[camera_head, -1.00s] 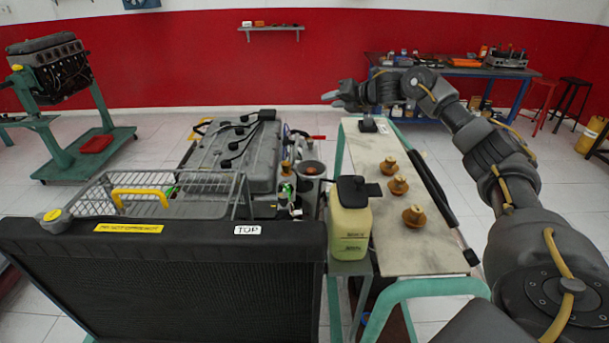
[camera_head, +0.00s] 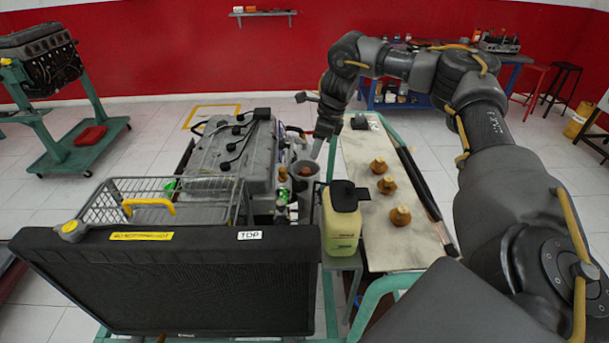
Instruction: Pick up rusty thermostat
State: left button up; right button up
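Three rusty, brass-brown thermostat-like parts stand in a row on the pale trolley top: a far one (camera_head: 378,166), a middle one (camera_head: 386,184) and a near one (camera_head: 400,215). A grey round housing (camera_head: 305,186) at the engine's right side has a reddish-brown part (camera_head: 305,171) in its opening, possibly the rusty thermostat. My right gripper (camera_head: 322,150) points down just above and right of this housing, left of the trolley top. It is small here, and I cannot tell whether its fingers are open or whether they touch anything. My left gripper is out of view.
The engine (camera_head: 230,152) stands behind a wire basket (camera_head: 100,205) and the black radiator (camera_head: 180,285). A yellowish coolant jug (camera_head: 341,222) stands close in front of the housing. A black strut (camera_head: 425,185) lies along the trolley's right edge.

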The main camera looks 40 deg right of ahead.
jog(key=x, duration=0.3)
jog(key=shift+w+f+p, duration=0.1)
jog(key=shift+f+p, duration=0.05)
jog(key=shift+p, duration=0.15)
jog(key=p+x, duration=0.3)
jog(key=x, duration=0.1)
jog(key=shift+w+a, duration=0.2)
jog(key=shift+a, duration=0.15)
jog(key=shift+w+f, duration=0.1)
jog(key=shift+f, duration=0.35)
jog(key=c, duration=0.6)
jog(key=shift+c, duration=0.2)
jog(key=shift+r, duration=0.55)
notch_tip(320, 180, up, 12)
jog(key=b, duration=0.5)
notch_tip(320, 180, up, 5)
send_over(305, 169)
jog(key=shift+s+d, duration=0.1)
jog(key=shift+s, duration=0.25)
